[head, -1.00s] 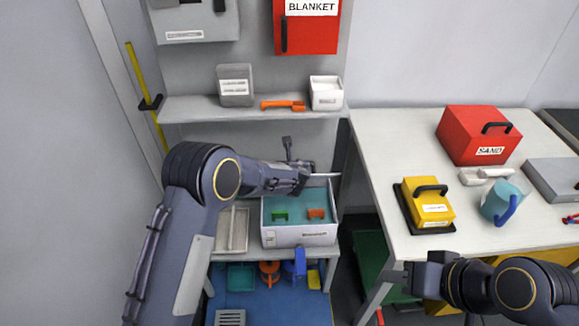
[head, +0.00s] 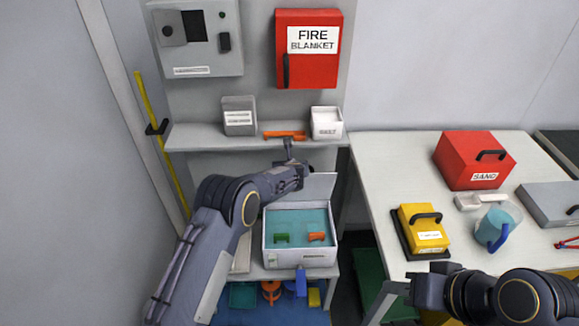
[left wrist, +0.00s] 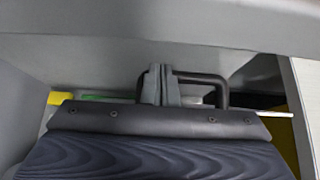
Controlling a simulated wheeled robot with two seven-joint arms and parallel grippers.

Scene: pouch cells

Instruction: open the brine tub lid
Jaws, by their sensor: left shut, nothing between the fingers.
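The brine tub (head: 300,256) is a white box with teal liquid on the low bench. A green and an orange piece show inside it. Its pale lid (head: 320,187) stands raised at the rear edge, and the teal interior is exposed. My left gripper (head: 291,155) is above the tub's back, beside the lid; the arm hides part of the lid. In the left wrist view the shut fingers (left wrist: 159,84) are next to a dark loop handle (left wrist: 202,77), with nothing between them. My right gripper (head: 418,288) is over the worktable's front edge, its fingers unclear.
A shelf (head: 200,136) with an orange-handled item (head: 284,135) and a white box (head: 326,122) is just above my left gripper. The worktable (head: 378,165) holds a red sand box (head: 465,160), a yellow box (head: 417,224) and a blue-handled jug (head: 497,225).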

